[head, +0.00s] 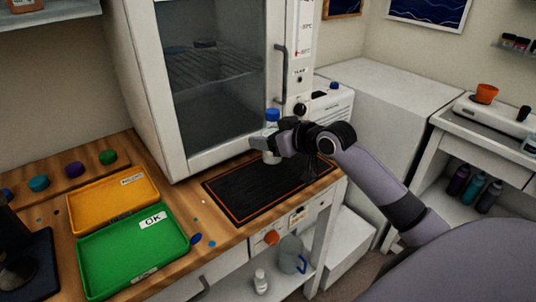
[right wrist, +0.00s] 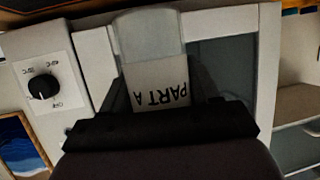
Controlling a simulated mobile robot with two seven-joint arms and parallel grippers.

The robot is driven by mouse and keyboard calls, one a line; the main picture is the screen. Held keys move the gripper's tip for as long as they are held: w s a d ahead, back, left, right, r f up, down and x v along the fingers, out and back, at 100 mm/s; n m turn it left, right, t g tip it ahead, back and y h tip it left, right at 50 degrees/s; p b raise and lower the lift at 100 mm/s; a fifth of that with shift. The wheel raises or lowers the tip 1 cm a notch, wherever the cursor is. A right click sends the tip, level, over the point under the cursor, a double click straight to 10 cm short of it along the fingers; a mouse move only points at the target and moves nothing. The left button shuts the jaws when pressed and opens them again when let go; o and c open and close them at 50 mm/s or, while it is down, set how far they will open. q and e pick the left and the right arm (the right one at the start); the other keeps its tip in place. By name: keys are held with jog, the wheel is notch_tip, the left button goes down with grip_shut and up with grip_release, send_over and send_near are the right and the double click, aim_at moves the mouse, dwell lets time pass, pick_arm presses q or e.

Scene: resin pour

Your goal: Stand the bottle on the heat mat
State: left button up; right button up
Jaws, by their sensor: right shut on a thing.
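The bottle (head: 271,129) is clear with a blue cap and looks upright in the head view. My right gripper (head: 268,142) is shut around its middle. In the right wrist view the bottle (right wrist: 150,40) sits between the fingers, its "PART A" label upside down in the picture. The heat mat (head: 245,198) is a black rectangle with an orange border, flat on the wooden bench. The bottle's base shows over the mat's back part; I cannot tell whether it touches. My left gripper is not in view.
A white oven (head: 140,60) with a glass door stands just behind the mat. An orange tray (head: 92,217) and a green tray marked OK (head: 110,255) lie to the left. Small blue lids lie between the green tray and the mat. The mat's front is clear.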

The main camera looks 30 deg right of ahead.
aim_at(269, 154)
jog(key=shift+f, duration=2.5)
jog(key=shift+f, duration=0.2)
jog(key=o, duration=1.1)
jog(key=shift+o, duration=0.2)
jog(key=shift+r, duration=0.15)
jog(key=shift+s, duration=0.15)
jog(key=v, duration=1.1)
jog(key=shift+s, duration=0.35)
jog(key=shift+r, duration=0.2)
